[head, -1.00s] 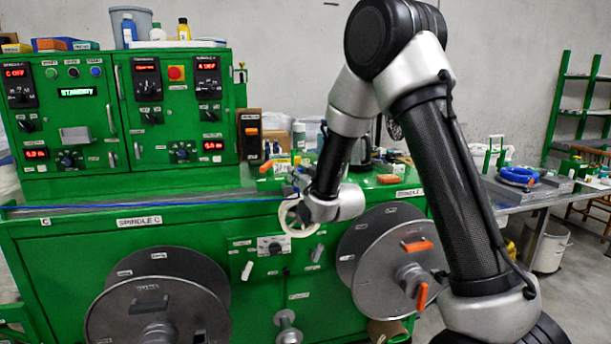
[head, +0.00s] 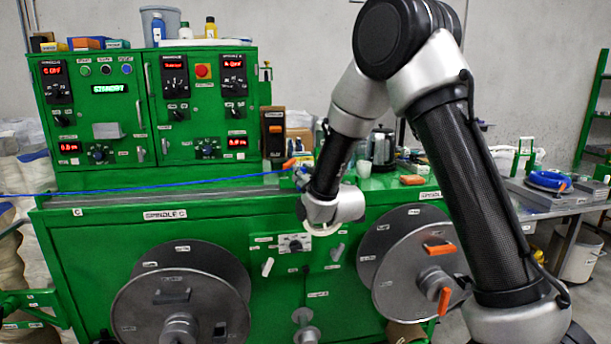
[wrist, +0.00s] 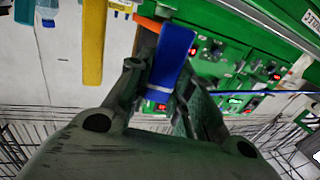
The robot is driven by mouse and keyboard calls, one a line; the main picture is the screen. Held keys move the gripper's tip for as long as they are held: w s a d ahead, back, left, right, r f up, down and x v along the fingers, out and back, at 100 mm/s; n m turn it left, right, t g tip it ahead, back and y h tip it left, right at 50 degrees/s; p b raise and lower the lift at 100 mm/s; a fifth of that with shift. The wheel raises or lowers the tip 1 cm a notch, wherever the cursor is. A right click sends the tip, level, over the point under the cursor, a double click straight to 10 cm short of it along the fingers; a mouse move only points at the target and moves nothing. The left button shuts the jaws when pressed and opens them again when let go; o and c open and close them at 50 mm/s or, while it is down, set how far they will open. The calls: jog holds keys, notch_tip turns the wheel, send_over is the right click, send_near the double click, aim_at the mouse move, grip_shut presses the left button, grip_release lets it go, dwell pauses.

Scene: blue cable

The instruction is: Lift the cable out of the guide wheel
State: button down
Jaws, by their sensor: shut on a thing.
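The blue cable (head: 160,187) runs taut from the left edge, across the green machine's front, up to my gripper (head: 300,175). In the wrist view, my gripper (wrist: 160,95) is shut on a thick blue length of cable (wrist: 173,58), and a thin blue line of cable runs off to the right. The pale guide wheel (head: 322,229) is mostly hidden behind my wrist, with only its lower rim showing. The cable's held end shows above the visible wheel rim. Whether any cable still touches the wheel's groove is hidden.
The green machine (head: 110,240) carries two large grey reels, one below left (head: 180,310) and one at right (head: 420,265) with orange handles. A control cabinet (head: 150,110) stands behind at left. A kettle (head: 382,145) stands behind my wrist.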

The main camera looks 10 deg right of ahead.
dwell(0.3)
jog(key=s+a, duration=0.3)
jog(key=s, duration=0.2)
jog(key=shift+s+f, duration=0.25)
jog(key=shift+f, duration=0.2)
dwell(0.4)
jog(key=shift+r, duration=0.1)
